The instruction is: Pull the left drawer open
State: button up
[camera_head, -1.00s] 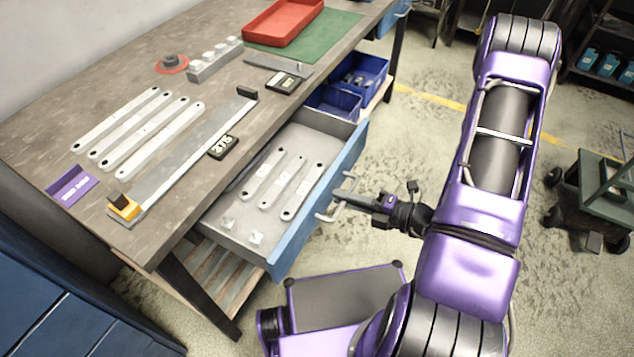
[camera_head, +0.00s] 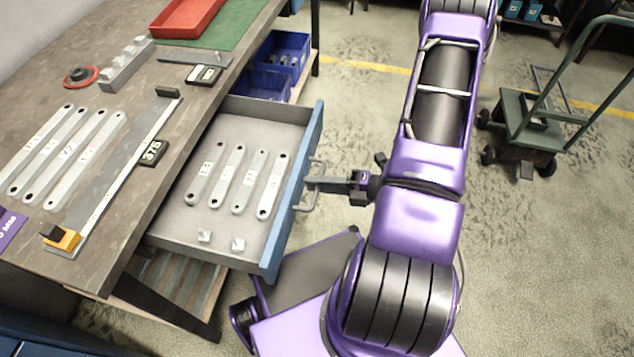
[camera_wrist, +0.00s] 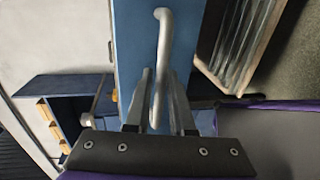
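The left drawer (camera_head: 208,228) with a blue front (camera_head: 296,190) stands well out from under the workbench. My gripper (camera_head: 312,183) is at the metal handle (camera_head: 306,206) on the drawer front. In the wrist view the handle bar (camera_wrist: 164,32) runs between the two fingers of my gripper (camera_wrist: 158,95), which sit close on either side of it. The gripper looks shut on the bar; the exact contact is partly hidden.
The workbench (camera_head: 125,150) carries more brackets, a long gauge (camera_head: 120,175), a display reading 375 (camera_head: 152,152) and a red tray (camera_head: 187,15). Blue bins (camera_head: 283,55) stand beyond the drawer. A green cart (camera_head: 530,125) stands at the right. Floor between is clear.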

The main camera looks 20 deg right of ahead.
jog(key=shift+o, duration=1.3)
jog(key=shift+d, duration=0.1)
jog(key=v, duration=1.7)
jog(key=shift+p, duration=0.45)
jog(key=shift+d, duration=0.1)
